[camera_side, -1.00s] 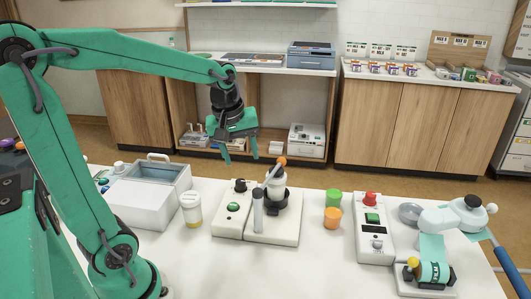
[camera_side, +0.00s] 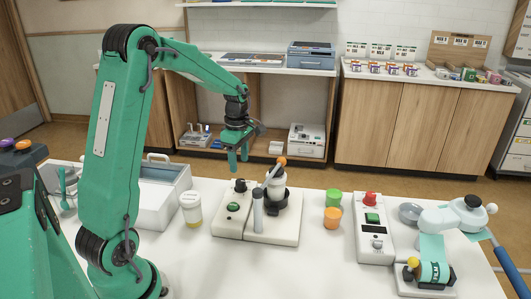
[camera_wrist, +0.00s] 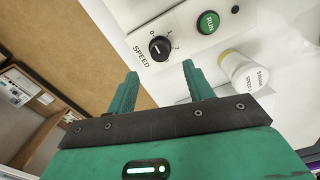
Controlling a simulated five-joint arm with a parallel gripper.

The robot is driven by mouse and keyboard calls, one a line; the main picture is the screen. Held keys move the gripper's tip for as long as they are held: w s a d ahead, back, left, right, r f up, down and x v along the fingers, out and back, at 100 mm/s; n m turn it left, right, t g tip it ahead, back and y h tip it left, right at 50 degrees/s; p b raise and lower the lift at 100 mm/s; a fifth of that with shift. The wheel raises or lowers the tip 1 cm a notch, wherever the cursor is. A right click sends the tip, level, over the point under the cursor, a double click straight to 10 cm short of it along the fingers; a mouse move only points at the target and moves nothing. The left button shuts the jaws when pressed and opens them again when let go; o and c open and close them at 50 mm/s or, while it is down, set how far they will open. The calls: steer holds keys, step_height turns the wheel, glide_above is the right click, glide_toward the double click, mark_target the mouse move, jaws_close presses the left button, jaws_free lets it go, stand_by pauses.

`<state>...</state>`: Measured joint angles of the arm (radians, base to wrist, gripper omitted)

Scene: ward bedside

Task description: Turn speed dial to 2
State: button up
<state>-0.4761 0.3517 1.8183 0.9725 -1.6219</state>
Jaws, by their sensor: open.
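The speed dial (camera_wrist: 160,48) is a round black knob on a white panel, marked SPEED, with 0, 1 and 2 around it. Its pale mark seems to point towards 0, but it is small. In the side view the dial (camera_side: 240,185) stands at the back of a white control box (camera_side: 226,227). My gripper (camera_side: 239,165) hangs just above and behind the dial, fingers down. In the wrist view my gripper (camera_wrist: 160,70) is open and empty, with the dial ahead between its fingertips and apart from them.
A green RUN button (camera_wrist: 208,22) sits beside the dial. A white base with a vial holder (camera_side: 277,205) stands close on the right. A yellow-bottomed jar (camera_side: 191,210) and an open white box (camera_side: 160,195) are on the left.

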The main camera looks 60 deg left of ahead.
mark_target(240, 180)
steer(key=shift+f, duration=0.1)
steer(key=shift+f, duration=3.75)
steer(key=c, duration=1)
